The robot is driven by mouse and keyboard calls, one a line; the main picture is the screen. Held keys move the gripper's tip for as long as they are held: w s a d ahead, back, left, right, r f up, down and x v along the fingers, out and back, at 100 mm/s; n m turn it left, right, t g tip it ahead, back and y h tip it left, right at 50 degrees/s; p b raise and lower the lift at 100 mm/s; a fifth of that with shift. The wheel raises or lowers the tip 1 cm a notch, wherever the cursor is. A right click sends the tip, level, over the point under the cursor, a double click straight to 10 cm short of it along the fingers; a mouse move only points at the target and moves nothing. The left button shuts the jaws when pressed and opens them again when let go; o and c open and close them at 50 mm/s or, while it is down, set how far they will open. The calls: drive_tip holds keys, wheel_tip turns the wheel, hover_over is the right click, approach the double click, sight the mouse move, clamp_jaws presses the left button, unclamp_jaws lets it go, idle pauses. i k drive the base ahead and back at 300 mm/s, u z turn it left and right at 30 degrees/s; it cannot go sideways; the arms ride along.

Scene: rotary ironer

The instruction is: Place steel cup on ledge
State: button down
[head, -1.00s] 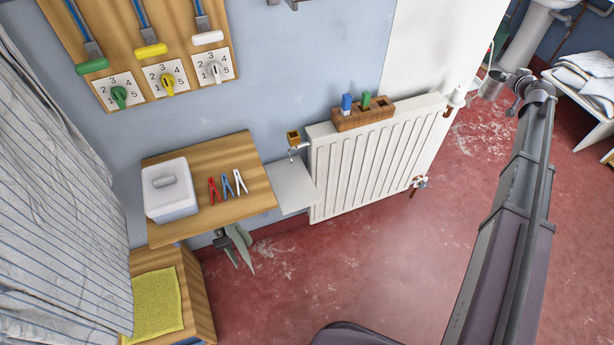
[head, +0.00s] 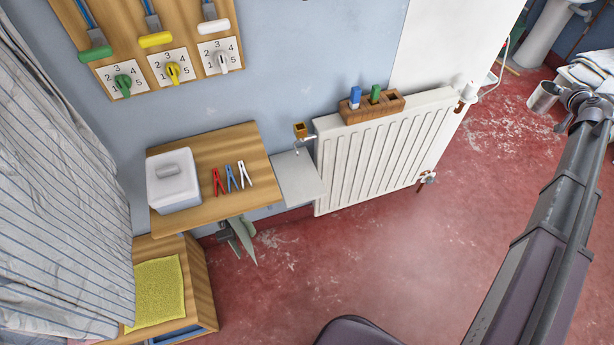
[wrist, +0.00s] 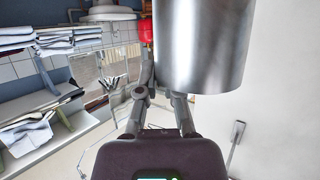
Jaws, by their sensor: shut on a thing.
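The steel cup (head: 543,95) is at the upper right of the head view, at the end of my arm and well above the red floor. It fills the top middle of the wrist view (wrist: 203,45). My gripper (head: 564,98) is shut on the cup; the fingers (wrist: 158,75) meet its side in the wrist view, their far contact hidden. A flat grey ledge (head: 297,180) sits between the wooden shelf and the radiator, bare on top. The cup is far to the right of it.
The wooden shelf (head: 240,150) holds a white lidded box (head: 174,183) and several clothespins (head: 232,178). The white radiator (head: 385,150) carries a wooden block (head: 372,106) with blue and green pieces. A small brass-coloured cup (head: 300,130) is above the ledge. Open floor lies before the radiator.

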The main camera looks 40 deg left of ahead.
sight(298, 179)
drive_tip(key=z, duration=0.05)
drive_tip(key=k, duration=1)
drive_tip(key=u, duration=0.05)
